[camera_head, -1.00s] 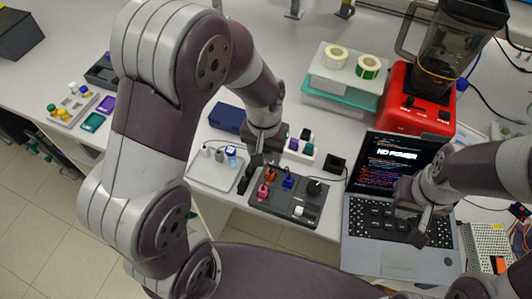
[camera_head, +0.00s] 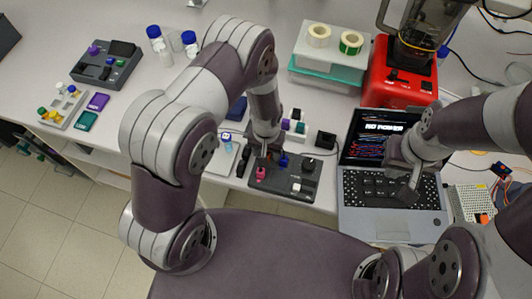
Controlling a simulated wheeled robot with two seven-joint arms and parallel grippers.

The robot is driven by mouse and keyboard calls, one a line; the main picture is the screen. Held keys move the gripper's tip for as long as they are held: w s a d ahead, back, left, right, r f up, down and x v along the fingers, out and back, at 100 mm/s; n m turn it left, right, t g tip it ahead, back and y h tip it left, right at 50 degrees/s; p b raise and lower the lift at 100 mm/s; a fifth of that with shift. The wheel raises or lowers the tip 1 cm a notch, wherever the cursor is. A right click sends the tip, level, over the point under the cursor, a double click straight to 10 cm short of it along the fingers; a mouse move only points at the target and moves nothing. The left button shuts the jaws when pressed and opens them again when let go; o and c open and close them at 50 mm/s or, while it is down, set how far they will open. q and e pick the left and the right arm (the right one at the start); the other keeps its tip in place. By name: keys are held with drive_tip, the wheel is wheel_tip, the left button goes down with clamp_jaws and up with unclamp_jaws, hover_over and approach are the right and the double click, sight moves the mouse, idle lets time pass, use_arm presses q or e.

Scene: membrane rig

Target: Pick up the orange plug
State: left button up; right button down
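A dark grey plug board (camera_head: 309,192) lies near the front edge of the bench. It holds a pink plug (camera_head: 260,173), a blue plug (camera_head: 283,161), a black knob and a white switch. My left gripper (camera_head: 266,158) points down over the board's back left part, between the pink and blue plugs. It covers the place of the orange plug, which I cannot make out clearly; its fingers are too small and dark to read. My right gripper (camera_head: 402,180) hangs over the laptop keyboard, its fingers apart and empty.
An open laptop (camera_head: 385,222) stands right of the board, with a red blender (camera_head: 399,75) behind it. A small black box (camera_head: 326,140) and a white rack of plugs (camera_head: 297,127) sit behind the board. A pale tray (camera_head: 222,158) lies left.

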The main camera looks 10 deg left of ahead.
use_arm(q)
clamp_jaws()
